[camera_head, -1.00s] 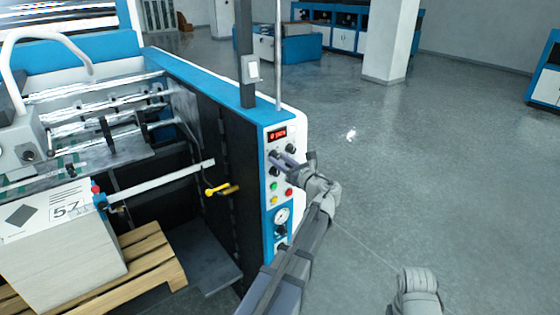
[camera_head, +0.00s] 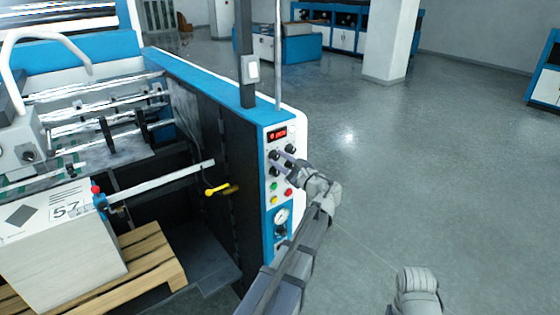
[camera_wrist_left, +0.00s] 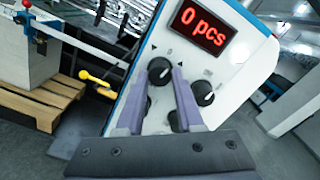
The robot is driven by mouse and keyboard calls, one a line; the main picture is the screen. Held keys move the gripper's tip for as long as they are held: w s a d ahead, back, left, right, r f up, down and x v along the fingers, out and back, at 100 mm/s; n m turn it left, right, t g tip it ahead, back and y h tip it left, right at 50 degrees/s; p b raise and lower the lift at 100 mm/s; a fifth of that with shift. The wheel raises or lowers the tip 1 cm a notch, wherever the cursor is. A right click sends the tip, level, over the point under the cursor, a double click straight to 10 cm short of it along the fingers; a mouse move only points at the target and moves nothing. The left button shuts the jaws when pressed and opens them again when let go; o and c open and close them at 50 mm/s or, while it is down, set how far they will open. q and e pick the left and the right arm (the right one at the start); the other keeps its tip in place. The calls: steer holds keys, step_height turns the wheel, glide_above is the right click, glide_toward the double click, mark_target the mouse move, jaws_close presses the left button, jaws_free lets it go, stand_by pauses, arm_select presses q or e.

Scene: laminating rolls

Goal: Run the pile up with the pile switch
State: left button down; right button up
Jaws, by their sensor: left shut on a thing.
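The pile (camera_head: 70,262) is a tall white stack of sheets with a "57" label, standing on a wooden pallet (camera_head: 150,262) at the lower left. The pile switch (camera_wrist_left: 159,68) is a black round knob with small arrow marks around it, on the machine's white panel below the red display. My left gripper (camera_head: 279,157) reaches the panel from the front. In the left wrist view its two purple-grey fingers are shut on this knob, one at each side. The fingers and wrist partly hide the lower knobs.
The red display (camera_wrist_left: 202,23) reads "0 pcs". Another black knob (camera_wrist_left: 203,93) sits close at the right of the fingers. Coloured buttons (camera_head: 281,190) and a gauge (camera_head: 282,215) lie lower. A yellow-handled lever (camera_head: 217,190) is left of the panel. Open floor lies right.

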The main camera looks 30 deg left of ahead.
arm_select(q)
steer(key=shift+n, duration=1)
steer(key=c, duration=0.5)
jaws_free()
steer(key=shift+c, duration=0.2)
steer(key=v, duration=0.8)
steer(key=shift+f, duration=0.15)
